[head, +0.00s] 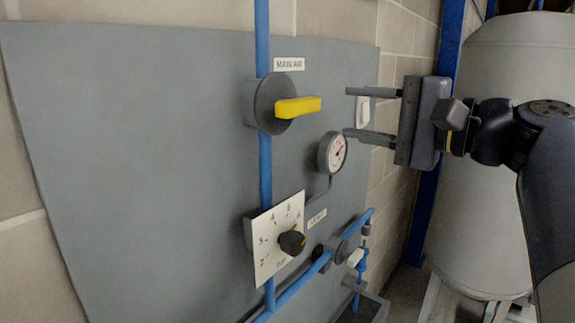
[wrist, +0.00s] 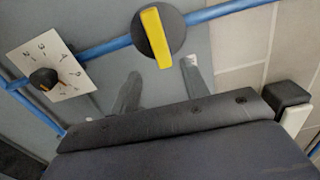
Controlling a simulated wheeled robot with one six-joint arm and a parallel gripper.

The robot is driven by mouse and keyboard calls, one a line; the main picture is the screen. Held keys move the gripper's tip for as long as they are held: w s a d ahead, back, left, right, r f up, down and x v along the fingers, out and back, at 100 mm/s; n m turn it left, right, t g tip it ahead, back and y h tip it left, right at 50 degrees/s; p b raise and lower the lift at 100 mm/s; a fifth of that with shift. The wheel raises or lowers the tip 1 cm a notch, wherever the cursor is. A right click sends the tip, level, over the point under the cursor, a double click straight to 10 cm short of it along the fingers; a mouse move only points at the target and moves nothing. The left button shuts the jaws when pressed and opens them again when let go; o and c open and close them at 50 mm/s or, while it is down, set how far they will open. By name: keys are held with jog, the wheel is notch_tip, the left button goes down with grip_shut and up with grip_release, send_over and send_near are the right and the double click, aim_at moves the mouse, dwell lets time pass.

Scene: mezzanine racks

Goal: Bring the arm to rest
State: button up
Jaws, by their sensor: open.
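My gripper (head: 358,113) is in the head view, to the right of the grey panel's valve and gauge. Its two fingers point left and stand apart, with nothing between them. The fingers also show in the wrist view (wrist: 158,92), spread in front of the panel. My arm reaches in from the right edge of the head view. The yellow handle (head: 298,107) of the main air valve lies roughly level, left of the upper fingertip. It also shows in the wrist view (wrist: 156,38). From these views I cannot tell how far the fingertips are from the panel.
The grey panel (head: 150,150) carries a blue pipe (head: 264,170), a round gauge (head: 332,153) and a dial plate with a black knob (head: 292,242). A smaller valve (head: 333,251) sits lower right. A large pale tank (head: 500,200) and a blue post (head: 450,40) stand behind my arm.

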aim_at(310, 105)
jog(key=p+x, duration=0.3)
jog(key=x, duration=0.6)
jog(key=shift+w+a+r, duration=0.15)
jog(key=shift+a, duration=0.15)
jog(key=shift+w+a, duration=0.2)
jog(key=shift+w, duration=0.05)
jog(key=shift+s+d+n+b, duration=0.1)
jog(key=shift+n+b, duration=0.2)
jog(key=shift+n, duration=0.9)
jog(key=shift+r+n, duration=0.2)
jog(key=shift+n, duration=1.4)
